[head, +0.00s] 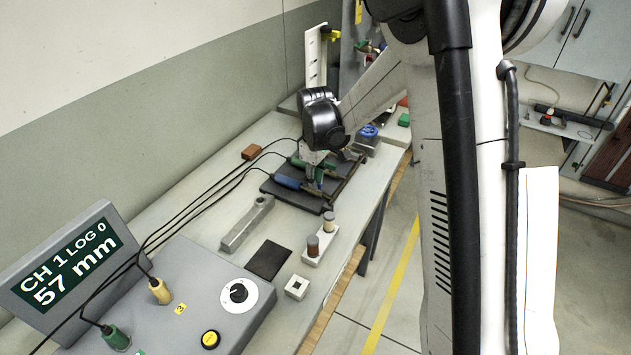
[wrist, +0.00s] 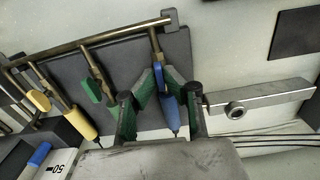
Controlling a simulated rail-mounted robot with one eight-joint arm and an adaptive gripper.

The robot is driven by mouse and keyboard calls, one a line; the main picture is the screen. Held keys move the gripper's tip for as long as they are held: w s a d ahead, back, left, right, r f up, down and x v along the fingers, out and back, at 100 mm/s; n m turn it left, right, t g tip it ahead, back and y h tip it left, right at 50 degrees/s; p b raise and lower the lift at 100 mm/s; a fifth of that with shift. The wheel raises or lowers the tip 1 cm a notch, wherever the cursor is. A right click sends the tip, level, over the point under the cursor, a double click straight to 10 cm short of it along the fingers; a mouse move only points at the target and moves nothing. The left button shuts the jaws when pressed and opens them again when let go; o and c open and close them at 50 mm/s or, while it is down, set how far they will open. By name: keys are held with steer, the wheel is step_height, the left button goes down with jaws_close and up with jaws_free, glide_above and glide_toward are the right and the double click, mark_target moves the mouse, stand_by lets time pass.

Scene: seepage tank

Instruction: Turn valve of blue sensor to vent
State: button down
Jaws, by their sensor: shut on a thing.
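The blue sensor (head: 288,182) lies on a dark rack (head: 296,199) on the bench, with a cable running left from it. In the wrist view its blue body (wrist: 171,110) sits between my fingers, below a brass pipe. My gripper (wrist: 159,76) is shut at the small blue valve lever (wrist: 158,74), its green-padded fingertips on either side. The fingers partly hide the lever, so its exact angle is hard to tell. In the head view my gripper (head: 313,187) reaches down over the rack. A green valve lever (wrist: 92,90) and a yellow one (wrist: 40,101) stand to the left.
A grey bar (head: 246,224), a black pad (head: 268,260), a white block (head: 297,287) and a stand with two cylinders (head: 314,250) lie nearer. The console display (head: 69,262) reads CH 1, LOG 0, 57 mm. Cables cross the bench's left side.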

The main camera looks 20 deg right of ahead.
steer(key=m+b, duration=0.3)
steer(key=m, duration=0.1)
steer(key=shift+f+m, duration=0.15)
steer(key=shift+m, duration=0.15)
steer(key=m+b, duration=0.2)
steer(key=m, duration=0.2)
steer(key=shift+m, duration=0.3)
steer(key=m+b, duration=0.1)
steer(key=m, duration=0.3)
steer(key=shift+b, duration=0.3)
steer(key=m+b, duration=0.1)
steer(key=m, duration=0.4)
steer(key=shift+m, duration=0.3)
stand_by(0.8)
steer(key=c, duration=1.9)
jaws_free()
steer(key=shift+o, duration=0.2)
steer(key=shift+r, duration=0.25)
step_height(320, 180, up, 12)
